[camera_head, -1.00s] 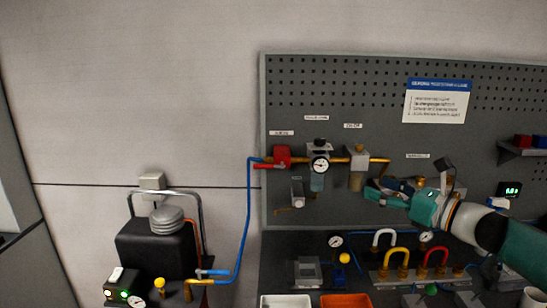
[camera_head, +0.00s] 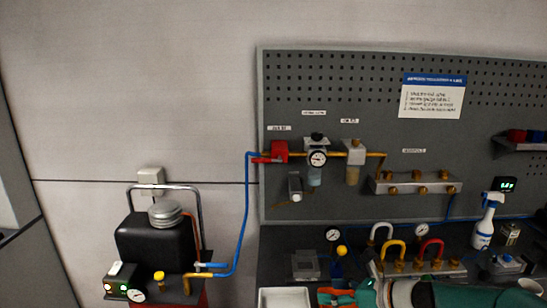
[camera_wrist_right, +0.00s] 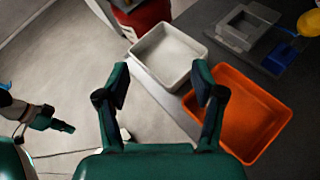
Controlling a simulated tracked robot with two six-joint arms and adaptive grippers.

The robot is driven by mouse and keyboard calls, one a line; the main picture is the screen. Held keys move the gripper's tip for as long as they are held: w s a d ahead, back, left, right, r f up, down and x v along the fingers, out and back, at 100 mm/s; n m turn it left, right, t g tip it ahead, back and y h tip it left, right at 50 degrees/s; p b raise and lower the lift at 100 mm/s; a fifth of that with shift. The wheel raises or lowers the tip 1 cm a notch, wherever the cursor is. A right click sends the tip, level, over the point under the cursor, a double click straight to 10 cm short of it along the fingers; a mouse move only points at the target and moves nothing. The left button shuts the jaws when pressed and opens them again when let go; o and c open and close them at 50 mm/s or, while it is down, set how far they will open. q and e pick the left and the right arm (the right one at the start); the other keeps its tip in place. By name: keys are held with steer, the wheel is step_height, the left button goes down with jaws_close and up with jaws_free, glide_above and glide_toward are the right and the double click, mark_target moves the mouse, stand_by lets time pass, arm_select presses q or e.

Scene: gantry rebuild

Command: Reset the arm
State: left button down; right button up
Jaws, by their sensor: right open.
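My right arm comes in along the bottom right edge of the head view, with its teal gripper (camera_head: 352,294) low over the bench front, partly cut off by the frame. In the right wrist view the two fingers of my right gripper (camera_wrist_right: 161,86) stand wide apart with nothing between them. Past the fingertips lie a white tray (camera_wrist_right: 151,48) and, to its right, an orange tray (camera_wrist_right: 283,112). What looks like my left gripper (camera_wrist_right: 52,122) shows at the left of the right wrist view, over the floor; its jaws are too small to read.
The pegboard (camera_head: 350,215) carries a red valve (camera_head: 280,151), a gauge (camera_head: 318,158) and a brass-fitted manifold (camera_head: 415,188). On the bench are yellow and red hoses, a spray bottle (camera_head: 485,222) and the white tray (camera_head: 263,297). A black compressor (camera_head: 155,243) stands left. Open floor lies left of the trays.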

steer(key=s+a+f+n+g+h, duration=0.2)
steer(key=s+f+n+g, duration=0.1)
steer(key=s+f, duration=0.65)
steer(key=s+a+f+n+g+h, duration=0.1)
steer(key=s+f+n+g, duration=0.2)
steer(key=s+f, duration=0.65)
steer(key=s+f+n+h, duration=0.3)
steer(key=s+f+n, duration=0.8)
steer(key=n, duration=0.8)
steer(key=s, duration=0.2)
steer(key=shift+s+d+f+g+h+b, duration=0.15)
steer(key=shift+s+d+g+h+b, duration=0.15)
steer(key=shift+s+g, duration=0.1)
